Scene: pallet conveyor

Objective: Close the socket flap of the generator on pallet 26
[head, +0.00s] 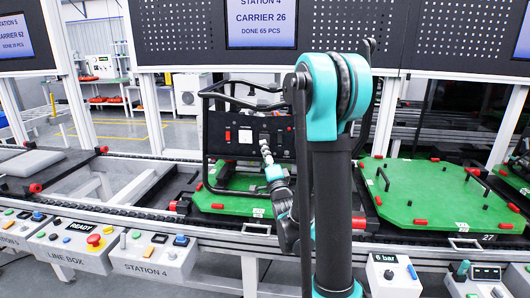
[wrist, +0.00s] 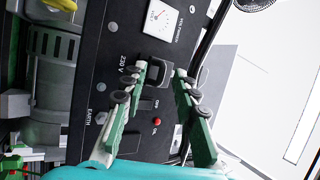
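The generator (head: 222,130), in a black tube frame, stands on a green pallet (head: 235,209) under the screen reading Carrier 26. Its dark panel faces me. My gripper (head: 267,158) is in front of the right part of that panel. In the wrist view my gripper (wrist: 161,73) is open, its two green fingers apart with nothing seen held between them. The black socket (wrist: 158,52) beside the 230 V label lies just beyond and between the fingertips. Its flap cannot be told apart clearly from the dark socket body, and the fingers partly cover this area.
The panel also has a volt meter (wrist: 160,20), a switch and a red lamp (wrist: 157,121). A second green pallet (head: 430,192) is on the conveyor at right. Control boxes (head: 155,256) line the front edge. The tube frame runs close around the panel.

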